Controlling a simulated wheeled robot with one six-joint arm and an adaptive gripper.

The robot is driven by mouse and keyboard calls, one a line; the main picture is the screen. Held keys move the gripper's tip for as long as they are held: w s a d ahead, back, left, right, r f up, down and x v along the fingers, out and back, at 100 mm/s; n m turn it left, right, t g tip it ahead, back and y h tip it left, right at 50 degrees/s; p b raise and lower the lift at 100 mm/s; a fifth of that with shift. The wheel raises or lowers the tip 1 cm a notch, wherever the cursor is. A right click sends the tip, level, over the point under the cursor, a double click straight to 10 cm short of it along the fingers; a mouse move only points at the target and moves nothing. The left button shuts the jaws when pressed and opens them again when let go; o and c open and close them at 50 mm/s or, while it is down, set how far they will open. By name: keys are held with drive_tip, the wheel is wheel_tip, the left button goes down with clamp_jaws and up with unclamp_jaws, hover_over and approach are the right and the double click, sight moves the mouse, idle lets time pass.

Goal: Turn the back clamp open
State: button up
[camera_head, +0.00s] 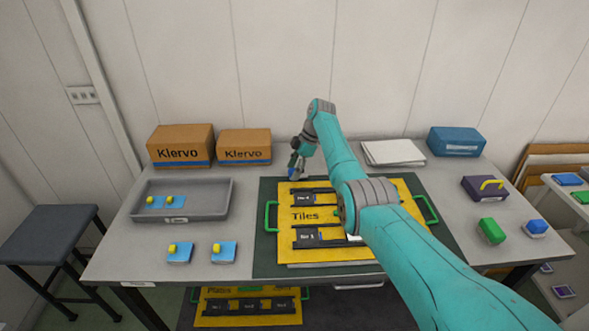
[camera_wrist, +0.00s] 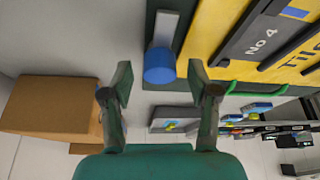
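The back clamp shows in the wrist view as a grey bar with a round blue end (camera_wrist: 160,66). It lies at the edge of the yellow Tiles board (camera_wrist: 205,35). In the head view, its blue part (camera_head: 293,173) is at the back left of the yellow board (camera_head: 305,228), just below my gripper (camera_head: 297,158). In the wrist view, my gripper (camera_wrist: 160,80) is open, with the blue end appearing between its fingertips. No contact shows, and the depth between them is hard to tell. My arm hides part of the board's right side.
Two Klervo boxes (camera_head: 180,146) (camera_head: 244,146) stand at the back left, behind a grey tray (camera_head: 219,204). White sheets (camera_head: 393,152) and a blue box (camera_head: 456,141) are at the back right. Green handles (camera_head: 270,216) flank the board, which lies on a dark mat (camera_head: 262,254).

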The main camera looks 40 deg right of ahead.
drive_tip(key=v, duration=1.2)
drive_tip(key=shift+s, duration=0.15)
idle(0.3)
